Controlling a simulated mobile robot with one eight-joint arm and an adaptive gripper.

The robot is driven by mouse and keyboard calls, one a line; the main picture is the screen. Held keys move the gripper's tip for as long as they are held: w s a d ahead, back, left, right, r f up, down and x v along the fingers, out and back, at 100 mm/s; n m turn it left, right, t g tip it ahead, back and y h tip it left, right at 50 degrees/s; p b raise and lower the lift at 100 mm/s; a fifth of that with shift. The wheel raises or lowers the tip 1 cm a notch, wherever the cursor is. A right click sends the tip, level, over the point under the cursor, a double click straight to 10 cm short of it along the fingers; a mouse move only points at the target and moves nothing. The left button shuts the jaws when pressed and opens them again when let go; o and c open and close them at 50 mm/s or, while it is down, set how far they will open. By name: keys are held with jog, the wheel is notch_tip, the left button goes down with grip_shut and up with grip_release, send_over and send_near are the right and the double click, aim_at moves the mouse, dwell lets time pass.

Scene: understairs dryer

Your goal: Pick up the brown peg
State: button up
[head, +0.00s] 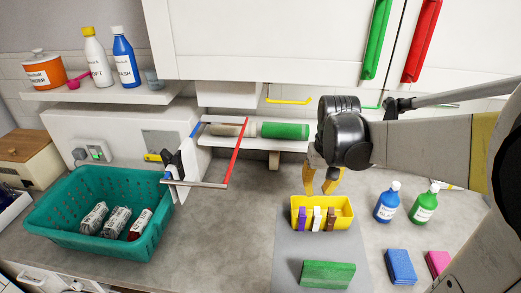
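The brown peg (331,219) stands upright at the right end of a row in the small yellow box (346,211). A white peg (316,218) is beside it in the middle, and a purple peg (302,218) is at the left. My gripper (321,183) points down just above the back of the yellow box, with its two orange-yellow fingers apart and nothing seen between them. The fingertips are close to the box's back rim; I cannot tell if they touch it. The lower parts of the pegs are hidden by the box's front wall.
The box sits on a grey mat (290,255) with a green block (328,274) in front. Blue (387,203) and green (424,204) bottles and a blue sponge (400,267) lie to the right. A teal basket (60,211) is left. The counter between is clear.

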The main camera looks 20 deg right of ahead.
jog(key=d+f+m+g+p, duration=0.1)
jog(key=d+f, duration=0.1)
jog(key=d, duration=0.5)
jog(key=b, duration=0.1)
send_over(332, 212)
jog(key=shift+y, duration=0.4)
notch_tip(332, 212, down, 5)
jog(key=shift+w+d+f, duration=0.1)
jog(key=shift+w, duration=0.05)
notch_tip(332, 212, down, 6)
jog(key=shift+r+b, duration=0.15)
jog(key=shift+b, duration=1.05)
jog(key=shift+r, duration=0.1)
jog(key=shift+c, duration=0.4)
jog(key=c, duration=0.3)
